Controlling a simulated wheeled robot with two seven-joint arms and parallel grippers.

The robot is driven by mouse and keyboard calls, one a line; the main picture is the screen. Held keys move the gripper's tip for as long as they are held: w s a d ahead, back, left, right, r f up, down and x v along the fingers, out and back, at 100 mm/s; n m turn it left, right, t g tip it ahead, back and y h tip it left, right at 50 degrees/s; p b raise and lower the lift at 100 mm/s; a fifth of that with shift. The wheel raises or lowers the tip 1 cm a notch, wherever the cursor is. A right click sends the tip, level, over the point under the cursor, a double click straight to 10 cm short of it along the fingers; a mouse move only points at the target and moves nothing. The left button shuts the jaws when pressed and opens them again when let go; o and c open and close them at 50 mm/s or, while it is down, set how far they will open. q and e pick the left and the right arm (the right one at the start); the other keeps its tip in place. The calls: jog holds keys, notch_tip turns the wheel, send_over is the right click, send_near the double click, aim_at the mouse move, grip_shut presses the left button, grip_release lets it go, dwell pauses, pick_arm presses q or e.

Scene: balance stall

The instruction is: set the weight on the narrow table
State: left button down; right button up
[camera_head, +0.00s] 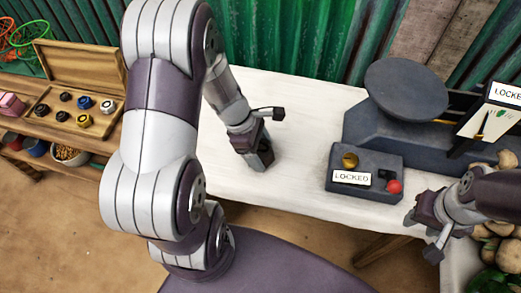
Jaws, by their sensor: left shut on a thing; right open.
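My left gripper (259,160) points down over the pale-topped table (290,190), left of the scale. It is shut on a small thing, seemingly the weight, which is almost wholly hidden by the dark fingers. I cannot tell whether it touches the tabletop. My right gripper (424,232) is open and empty at the table's front edge, right of the control box. I cannot tell which surface is the narrow table.
A dark scale (405,90) with a round pan stands on the table. Its control box (364,172) reads LOCKED and has a red knob. An open wooden case (80,65) with several round pieces sits at left. Potatoes (508,160) lie at right. The tabletop's left part is clear.

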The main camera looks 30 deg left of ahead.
pick_arm(q)
grip_release()
jog(key=shift+f, duration=0.1)
jog(key=shift+r, duration=0.2)
jog(key=p+v, duration=0.4)
jog(key=v, duration=0.7)
jog(key=s+d+m+y, duration=0.1)
jog(key=d+m, duration=0.1)
jog(key=m, duration=0.5)
jog(key=s+d+m+y, duration=0.1)
jog(key=d+m, duration=0.1)
jog(key=m, duration=0.5)
jog(key=s+d+m+y, duration=0.1)
jog(key=d+m+y, duration=0.1)
jog(key=m, duration=0.5)
jog(key=shift+s+d+r, duration=0.1)
jog(key=shift+s+r, duration=0.1)
jog(key=shift+r, duration=0.15)
